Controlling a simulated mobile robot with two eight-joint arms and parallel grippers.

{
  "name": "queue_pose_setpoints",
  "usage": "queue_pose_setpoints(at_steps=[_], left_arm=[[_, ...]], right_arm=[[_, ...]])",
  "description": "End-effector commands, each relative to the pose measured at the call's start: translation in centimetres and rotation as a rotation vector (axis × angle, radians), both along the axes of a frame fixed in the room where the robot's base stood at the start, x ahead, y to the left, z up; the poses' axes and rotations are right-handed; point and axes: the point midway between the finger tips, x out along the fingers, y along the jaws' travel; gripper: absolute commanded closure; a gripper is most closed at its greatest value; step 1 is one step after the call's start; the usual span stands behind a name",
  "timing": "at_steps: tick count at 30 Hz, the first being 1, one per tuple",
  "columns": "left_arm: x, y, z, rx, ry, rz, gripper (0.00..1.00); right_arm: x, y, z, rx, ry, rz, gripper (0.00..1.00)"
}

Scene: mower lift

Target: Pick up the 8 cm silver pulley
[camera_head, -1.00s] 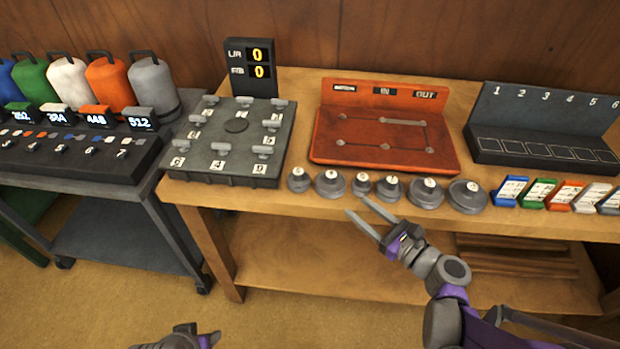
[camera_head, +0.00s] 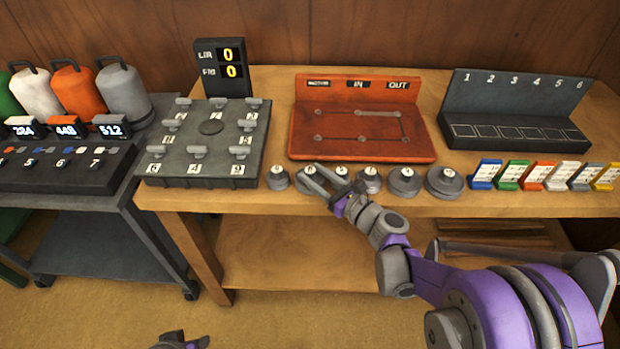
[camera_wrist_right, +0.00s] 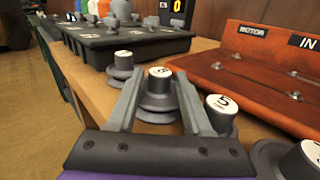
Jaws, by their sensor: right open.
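Several silver-grey pulleys with white number labels stand in a row along the bench's front edge. The 8 cm silver pulley (camera_wrist_right: 158,98), labelled 8, is the second from the left; in the head view it (camera_head: 308,170) is partly covered by my right gripper (camera_head: 313,172). In the right wrist view, the open fingers of that gripper (camera_wrist_right: 157,76) reach along both sides of the pulley's hub, above its wider disc. I cannot tell whether they touch it. A bit of my left gripper (camera_head: 180,342) shows at the bottom edge, away from the bench.
A pulley labelled 5 (camera_wrist_right: 221,112) stands close beside the right finger. Another pulley (camera_head: 278,179) stands to the left. Behind are the orange-red board (camera_head: 360,145) and a dark pegged block (camera_head: 205,150). Coloured tags (camera_head: 530,175) stand at the right.

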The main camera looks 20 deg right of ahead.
Motion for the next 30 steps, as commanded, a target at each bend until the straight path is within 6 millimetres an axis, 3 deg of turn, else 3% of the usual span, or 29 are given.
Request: queue_pose_setpoints(at_steps=[6, 15, 25, 30], left_arm=[[0.0, 0.0, 0.0, 0.0, 0.0, 0.0, 0.5], [0.0, 0.0, 0.0, 0.0, 0.0, 0.0, 0.5], [0.0, 0.0, 0.0, 0.0, 0.0, 0.0, 0.5], [0.0, 0.0, 0.6, 0.0, -0.002, 0.0, 0.5]], right_arm=[[0.2, 0.1, 0.0, 0.0, 0.0, 0.0, 0.5], [0.2, 0.1, 0.0, 0.0, 0.0, 0.0, 1.0], [0.1, 0.1, 0.1, 0.0, 0.0, 0.0, 1.0], [0.1, 0.1, 1.9, 0.0, -0.001, 0.0, 1.0]])
